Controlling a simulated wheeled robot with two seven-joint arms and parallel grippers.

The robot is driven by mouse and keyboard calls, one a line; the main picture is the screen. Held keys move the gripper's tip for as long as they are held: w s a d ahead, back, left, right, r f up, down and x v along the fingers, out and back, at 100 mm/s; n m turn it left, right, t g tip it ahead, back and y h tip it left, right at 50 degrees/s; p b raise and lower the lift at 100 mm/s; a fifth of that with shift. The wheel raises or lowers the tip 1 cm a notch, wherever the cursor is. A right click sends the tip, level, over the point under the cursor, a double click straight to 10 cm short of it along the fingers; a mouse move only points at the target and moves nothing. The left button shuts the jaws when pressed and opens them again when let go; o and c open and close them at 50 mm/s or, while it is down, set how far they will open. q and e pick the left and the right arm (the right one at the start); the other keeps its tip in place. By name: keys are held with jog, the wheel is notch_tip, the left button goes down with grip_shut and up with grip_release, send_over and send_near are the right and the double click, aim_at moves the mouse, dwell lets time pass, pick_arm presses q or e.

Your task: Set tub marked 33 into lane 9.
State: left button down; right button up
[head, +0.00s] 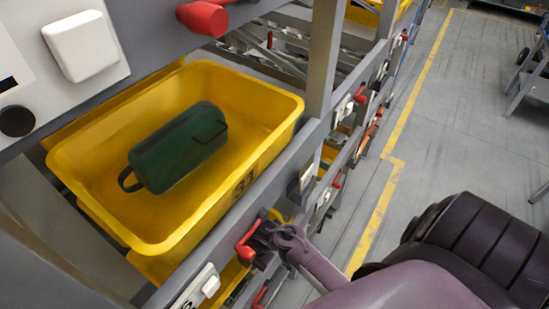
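A yellow tub (277,100) sits in the rack at left. The dark number on its front wall looks like 31, and a green cylindrical case (180,148) with a handle lies in it. No tub clearly marked 33 shows. My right gripper (268,236) is at the rack's front rail, right beside a red lever (245,249). Whether it touches or grips the lever I cannot tell. A white label plate (203,287) below carries a dark character cut off by the frame. My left gripper is not in view.
More yellow tub edges show under the rail. Several red levers line the rack's front, running away to the upper right. A red knob (203,18) sticks out above the tub. The grey floor (450,120) with a yellow line is open at right.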

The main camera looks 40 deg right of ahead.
jog(key=v, duration=0.5)
jog(key=shift+d+r, duration=0.1)
jog(key=shift+r, duration=0.15)
jog(key=s+d+b, duration=0.1)
jog(key=s+d, duration=0.7)
jog(key=s, duration=0.1)
jog(key=s+a+f+m, duration=0.2)
jog(key=a+f+m, duration=0.15)
jog(key=f, duration=0.35)
jog(key=s+a+f+m+y, duration=0.1)
jog(key=s+a+f+m, duration=0.15)
jog(key=f+m, duration=0.35)
jog(key=s+a+f+m, duration=0.2)
jog(key=a+f+m, duration=0.15)
jog(key=f, duration=0.45)
jog(key=s+d+f+m+h, duration=0.1)
jog(key=s+d+f+m, duration=0.2)
jog(key=s, duration=0.4)
jog(key=s+d+f+m+g+h, duration=0.1)
jog(key=s+d+f+m+h, duration=0.1)
jog(key=s+f, duration=0.4)
jog(key=shift+s+d+f+m, duration=0.3)
jog(key=shift+s+d+m, duration=0.2)
jog(key=shift+m, duration=0.3)
jog(key=shift+a, duration=0.1)
